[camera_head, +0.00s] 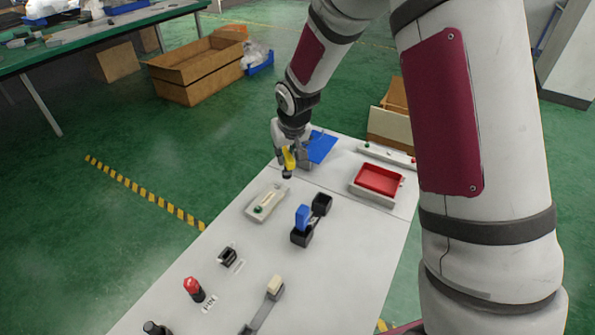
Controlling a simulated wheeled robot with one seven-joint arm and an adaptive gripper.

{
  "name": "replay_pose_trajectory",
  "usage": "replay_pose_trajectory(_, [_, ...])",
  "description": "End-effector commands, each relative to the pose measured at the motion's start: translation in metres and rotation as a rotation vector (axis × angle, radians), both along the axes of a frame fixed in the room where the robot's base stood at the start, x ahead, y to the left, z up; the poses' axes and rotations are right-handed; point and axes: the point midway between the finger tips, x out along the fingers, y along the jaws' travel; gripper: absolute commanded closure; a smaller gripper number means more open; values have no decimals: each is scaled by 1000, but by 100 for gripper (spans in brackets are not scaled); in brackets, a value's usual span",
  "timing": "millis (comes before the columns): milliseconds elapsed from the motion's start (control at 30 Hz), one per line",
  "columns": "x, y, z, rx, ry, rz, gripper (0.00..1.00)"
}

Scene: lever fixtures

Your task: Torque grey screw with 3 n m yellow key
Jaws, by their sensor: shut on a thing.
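My gripper (284,150) is at the far left part of the white table, pointing down and shut on the yellow key (289,158). The key's dark lower end (287,174) hangs near the table's left edge; I cannot tell whether it touches anything. A blue plate (321,147) lies right beside the gripper, partly hidden by it. I cannot make out the grey screw in this view.
On the white table (345,262) are a beige fixture with a green knob (266,202), a blue lever in a black holder (302,217), a red tray (379,180), a red-topped knob (194,288) and a beige-tipped lever (275,287). Cardboard boxes (197,72) stand on the floor behind.

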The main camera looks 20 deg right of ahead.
Motion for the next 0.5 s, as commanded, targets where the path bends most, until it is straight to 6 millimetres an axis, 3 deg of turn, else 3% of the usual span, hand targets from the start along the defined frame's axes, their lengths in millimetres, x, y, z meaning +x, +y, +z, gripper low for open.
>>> replay_pose_trajectory(33, [12,9,2,2,-3,15,100])
replay_pose_trajectory(167, [25,23,8,3,-2,39,100])
replay_pose_trajectory(500, [28,27,11,3,0,46,100])
